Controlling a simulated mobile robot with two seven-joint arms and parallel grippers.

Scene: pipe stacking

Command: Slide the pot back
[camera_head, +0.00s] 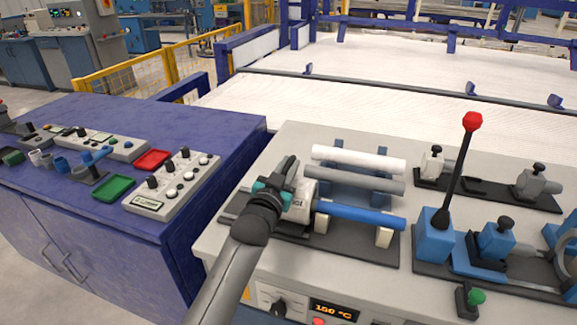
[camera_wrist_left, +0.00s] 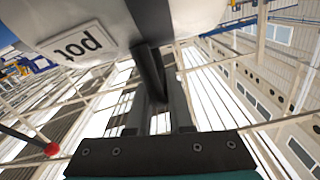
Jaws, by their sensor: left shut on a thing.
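The pot (camera_head: 301,203) is a white cylinder at the left end of the blue pipe (camera_head: 360,216), on the dark fixture plate (camera_head: 345,249). Its "pot" label faces the camera in the left wrist view (camera_wrist_left: 78,45), where its white body fills the upper left. My left gripper (camera_head: 289,172) is at the pot's left side. It is shut on a dark handle of the pot (camera_wrist_left: 150,72); the fingers (camera_wrist_left: 158,103) partly hide the handle. The pot's far side is hidden. My right gripper is not in view.
A white pipe (camera_head: 358,158) and a grey pipe (camera_head: 356,179) lie on supports behind the blue pipe. A black lever with a red knob (camera_head: 473,121) rises to the right. A blue cabinet (camera_head: 100,200) with control boxes and trays stands left, across a gap.

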